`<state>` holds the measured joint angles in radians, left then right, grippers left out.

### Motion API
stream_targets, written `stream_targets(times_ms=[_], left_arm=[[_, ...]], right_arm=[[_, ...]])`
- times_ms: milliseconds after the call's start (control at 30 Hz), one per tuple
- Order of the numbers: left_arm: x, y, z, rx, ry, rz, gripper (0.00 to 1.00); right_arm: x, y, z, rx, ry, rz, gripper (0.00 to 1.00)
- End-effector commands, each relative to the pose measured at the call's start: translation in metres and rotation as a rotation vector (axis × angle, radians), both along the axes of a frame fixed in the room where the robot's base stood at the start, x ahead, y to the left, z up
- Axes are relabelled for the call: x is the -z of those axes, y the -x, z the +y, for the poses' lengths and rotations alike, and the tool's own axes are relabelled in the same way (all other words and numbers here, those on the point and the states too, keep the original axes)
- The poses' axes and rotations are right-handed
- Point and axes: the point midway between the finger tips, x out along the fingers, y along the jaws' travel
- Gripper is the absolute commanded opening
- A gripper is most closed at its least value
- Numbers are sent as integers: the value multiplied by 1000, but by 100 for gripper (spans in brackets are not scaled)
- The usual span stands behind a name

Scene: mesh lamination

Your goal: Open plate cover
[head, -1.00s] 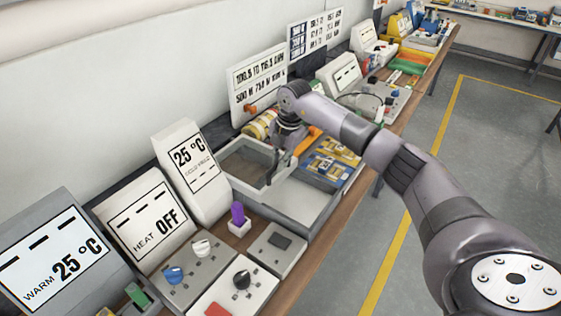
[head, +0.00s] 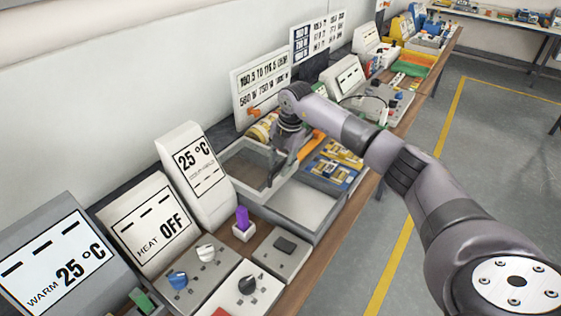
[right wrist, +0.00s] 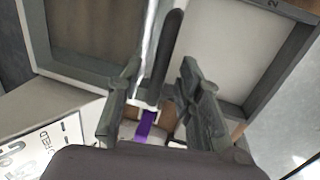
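The plate cover (head: 243,167) is a grey-framed panel with a dark brownish window over the left part of a grey tray-like unit (head: 312,228). It also shows at upper left in the right wrist view (right wrist: 88,68). My right gripper (head: 274,174) points down at the cover's right edge. In the right wrist view my right gripper (right wrist: 160,95) has its two fingers apart, with a dark bar, seemingly a handle (right wrist: 170,50), between them. I see a gap on both sides, so it does not look gripped. My left gripper is not in view.
A purple object in a small white holder (head: 242,222) stands just in front of the unit. Display boxes (head: 197,170) line the wall side. Yellow and blue parts (head: 335,165) lie behind the open compartment. The floor (head: 470,150) at right is clear.

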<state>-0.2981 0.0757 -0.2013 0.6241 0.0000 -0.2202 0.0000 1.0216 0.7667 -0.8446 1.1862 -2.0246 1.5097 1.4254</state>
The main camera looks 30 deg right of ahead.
Motion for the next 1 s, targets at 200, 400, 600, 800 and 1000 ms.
stream_targets(times_ms=[200, 400, 600, 800, 1000], left_arm=[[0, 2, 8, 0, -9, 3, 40], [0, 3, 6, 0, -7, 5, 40], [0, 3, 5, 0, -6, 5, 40], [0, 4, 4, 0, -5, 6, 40], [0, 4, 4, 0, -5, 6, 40]], right_arm=[[-2, 0, 0, 0, 0, 0, 33], [-28, 4, -3, 1, 2, -4, 33], [-71, 12, -6, -1, 0, -5, 33], [-104, 18, -9, 1, 0, -2, 33], [-117, 22, -9, 1, -1, 1, 33]])
